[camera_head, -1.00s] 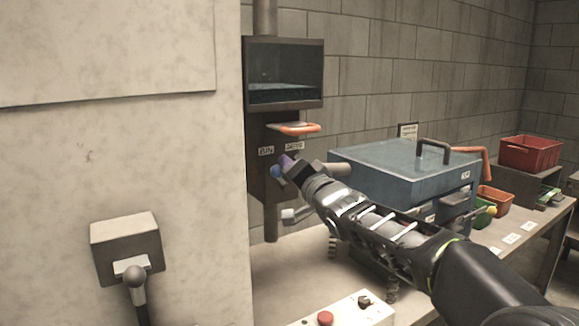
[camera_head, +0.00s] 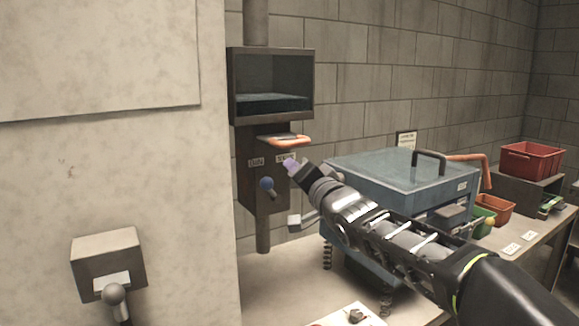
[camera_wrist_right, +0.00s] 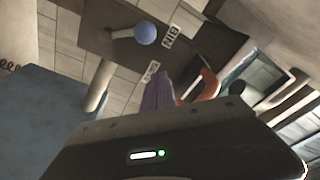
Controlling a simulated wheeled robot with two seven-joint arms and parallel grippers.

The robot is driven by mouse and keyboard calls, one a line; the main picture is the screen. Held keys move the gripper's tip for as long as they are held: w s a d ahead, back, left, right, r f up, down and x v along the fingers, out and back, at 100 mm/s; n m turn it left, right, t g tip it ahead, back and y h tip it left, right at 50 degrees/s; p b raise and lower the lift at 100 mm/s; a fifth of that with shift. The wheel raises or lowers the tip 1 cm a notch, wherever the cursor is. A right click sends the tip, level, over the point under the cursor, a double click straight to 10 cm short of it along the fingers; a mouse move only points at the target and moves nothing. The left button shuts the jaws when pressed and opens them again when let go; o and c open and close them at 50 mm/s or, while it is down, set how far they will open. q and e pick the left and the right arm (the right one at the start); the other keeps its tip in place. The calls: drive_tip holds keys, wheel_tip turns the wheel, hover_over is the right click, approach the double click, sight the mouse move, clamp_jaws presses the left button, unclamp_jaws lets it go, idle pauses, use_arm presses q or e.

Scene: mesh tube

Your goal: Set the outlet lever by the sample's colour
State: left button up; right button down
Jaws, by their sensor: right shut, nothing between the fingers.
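The outlet lever (camera_head: 267,184) has a blue ball knob and sticks out from a dark outlet box (camera_head: 246,185) below two small labels. The knob is under and slightly right of the left label (camera_head: 256,161). In the right wrist view the blue knob (camera_wrist_right: 145,33) shows near a label reading BIN (camera_wrist_right: 173,37). My right gripper (camera_head: 290,165) has purple fingers, shut and empty, up and right of the knob, apart from it in the picture. Above, a dark-framed window (camera_head: 270,82) shows dark teal contents. I cannot identify the sample. My left gripper is out of view.
An orange-rimmed piece (camera_head: 285,141) projects above the labels. A blue-grey lidded machine (camera_head: 385,175) on springs stands right of the box, behind my right arm. Red bin (camera_head: 530,158) and orange bin (camera_head: 493,208) stand farther right. A grey-ball lever (camera_head: 114,294) is at lower left.

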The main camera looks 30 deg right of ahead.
drive_tip(key=s, duration=0.6)
drive_tip(key=shift+s+a+f, duration=0.15)
drive_tip(key=shift+a+f, duration=0.2)
drive_tip(key=shift+a, duration=0.1)
